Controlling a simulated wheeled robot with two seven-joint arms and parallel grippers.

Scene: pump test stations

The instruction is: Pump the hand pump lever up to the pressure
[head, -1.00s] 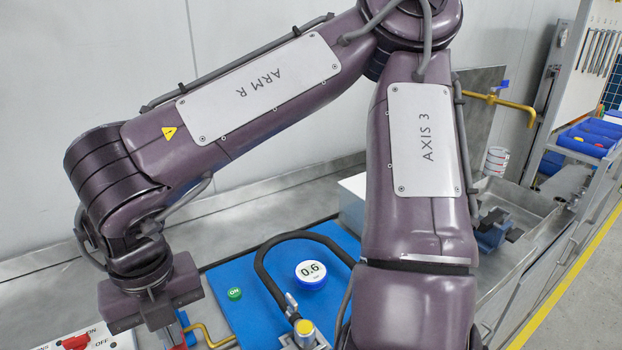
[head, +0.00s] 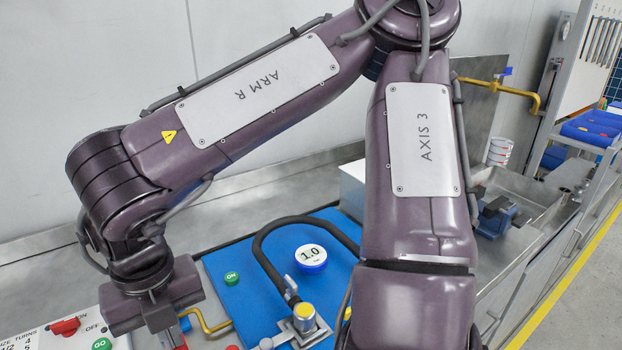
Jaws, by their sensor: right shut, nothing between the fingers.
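A round white gauge with a blue rim (head: 311,258) reads 1.0; the unit below the number is too small to read. It sits on a blue panel (head: 238,297), inside the curve of a black hose (head: 262,252). A metal fitting with a yellow cap (head: 304,312) and a small grey lever (head: 291,286) stands in front of it. My right gripper (head: 170,340) points down at the bottom left and is shut. Its fingertips run toward the bottom edge. I cannot make out the hand pump lever. My left gripper is out of view.
A white switch panel with a red switch (head: 66,326) lies at the bottom left. A yellow pipe (head: 207,324) runs beside my right gripper. A green ON button (head: 231,278) is on the blue panel. A metal basin (head: 528,196) lies at the right. My arm hides the middle.

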